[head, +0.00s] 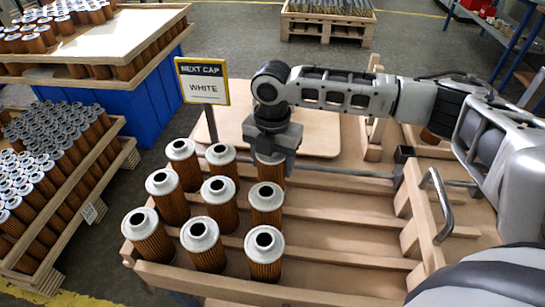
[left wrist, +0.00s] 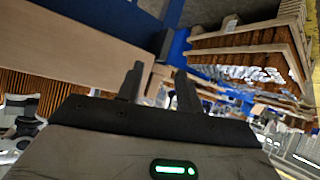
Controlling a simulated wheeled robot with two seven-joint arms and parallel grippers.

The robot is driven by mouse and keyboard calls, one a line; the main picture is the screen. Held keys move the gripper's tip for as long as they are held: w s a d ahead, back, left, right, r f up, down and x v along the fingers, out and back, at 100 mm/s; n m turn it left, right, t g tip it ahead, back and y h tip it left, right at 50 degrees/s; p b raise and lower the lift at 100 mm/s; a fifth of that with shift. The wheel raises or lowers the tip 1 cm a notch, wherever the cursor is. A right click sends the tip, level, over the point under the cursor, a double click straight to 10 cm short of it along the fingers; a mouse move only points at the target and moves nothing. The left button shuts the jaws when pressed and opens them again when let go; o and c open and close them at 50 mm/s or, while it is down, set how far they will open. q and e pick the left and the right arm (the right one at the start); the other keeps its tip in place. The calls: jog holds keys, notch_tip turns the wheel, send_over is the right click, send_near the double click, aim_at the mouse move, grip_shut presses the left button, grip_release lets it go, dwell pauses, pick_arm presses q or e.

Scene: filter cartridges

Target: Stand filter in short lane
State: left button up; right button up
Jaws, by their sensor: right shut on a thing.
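My right gripper (head: 272,148) points down and is shut on a brown pleated filter (head: 271,180) at the back lane of the wooden rack (head: 350,262). The middle lane holds three filters, the rightmost (head: 266,197) just in front of the held one. The front lane holds three (head: 264,242). My left gripper (left wrist: 160,85) is open and empty in the left wrist view.
A yellow-edged sign (head: 203,84) reading WHITE stands behind the rack. A metal bar (head: 345,172) runs along the back, and a metal handle (head: 440,205) is at right. Crates of filters (head: 100,195) stand at left. The lanes' right parts are empty.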

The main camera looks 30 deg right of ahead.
jog(key=shift+f, duration=1)
jog(key=o, duration=1.1)
jog(key=shift+r, duration=0.45)
notch_tip(320, 180, up, 15)
jog(key=shift+r+p, duration=0.1)
jog(key=shift+p, duration=0.3)
pick_arm(q)
jog(key=shift+s+a+f+m, duration=0.1)
jog(key=shift+a+f+m, duration=0.05)
jog(key=shift+f, duration=0.3)
jog(key=shift+s+a+f+m, duration=0.1)
jog(key=shift+a+f+m, duration=0.05)
jog(key=shift+f, duration=0.3)
